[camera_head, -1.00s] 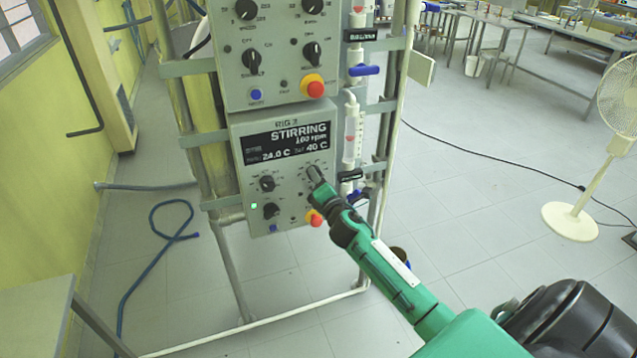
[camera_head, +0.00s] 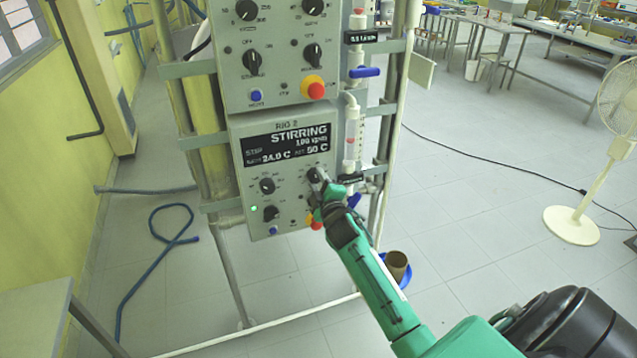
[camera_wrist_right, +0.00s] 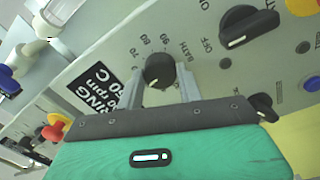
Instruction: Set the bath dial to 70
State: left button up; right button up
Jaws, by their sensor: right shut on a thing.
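The bath dial (camera_wrist_right: 160,68) is a round black knob on the grey Rig 2 control box (camera_head: 240,190), with BATH and number marks around it in the right wrist view. My right gripper (camera_wrist_right: 161,82) is shut on this dial, one finger on each side. In the head view the gripper (camera_head: 319,182) reaches the box's right side and partly covers the dial (camera_head: 314,173). The dark display (camera_head: 287,145) reads STIRRING, 100 rpm, about 24.0 C, and a set value that looks like 50 C. My left gripper is not in view.
Two other black knobs (camera_head: 267,185) sit left of the dial. A red button (camera_head: 316,222) is just below my gripper. Another control box (camera_head: 275,45) is mounted above. White piping with blue valve handles (camera_head: 364,72) stands close on the right.

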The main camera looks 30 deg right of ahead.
jog(key=m, duration=0.3)
jog(key=m+p, duration=0.1)
jog(key=m, duration=0.2)
jog(key=shift+m, duration=0.4)
jog(key=m+p, duration=0.1)
jog(key=m, duration=0.2)
jog(key=shift+m, duration=0.3)
jog(key=shift+a+m+g+p, duration=0.1)
jog(key=shift+m+g+p, duration=0.4)
jog(key=shift+m, duration=1.4)
jog(key=o, duration=1)
jog(key=shift+s, duration=0.1)
